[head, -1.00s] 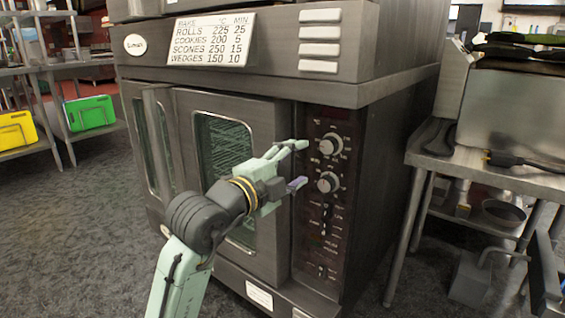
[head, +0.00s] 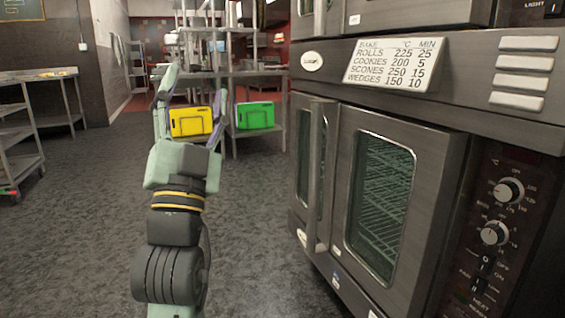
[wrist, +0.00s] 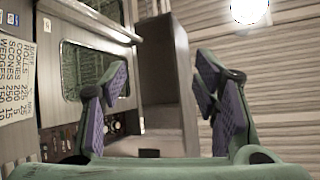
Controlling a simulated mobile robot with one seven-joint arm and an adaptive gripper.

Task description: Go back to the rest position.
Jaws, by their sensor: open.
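My gripper (head: 193,112) is raised upright in the left half of the head view, fingers pointing up. It is open and empty, with a wide gap between the fingers. It stands clear to the left of the oven (head: 455,175) and touches nothing that I can see. In the wrist view my gripper (wrist: 165,105) also shows spread fingers with purple pads and nothing between them.
The oven's control panel (head: 490,235) with two knobs is at the right. A sign (head: 395,65) with baking times is on its front. A yellow board (head: 188,121) and a green board (head: 255,115) stand on a far shelf. The carpet (head: 80,240) at left is clear.

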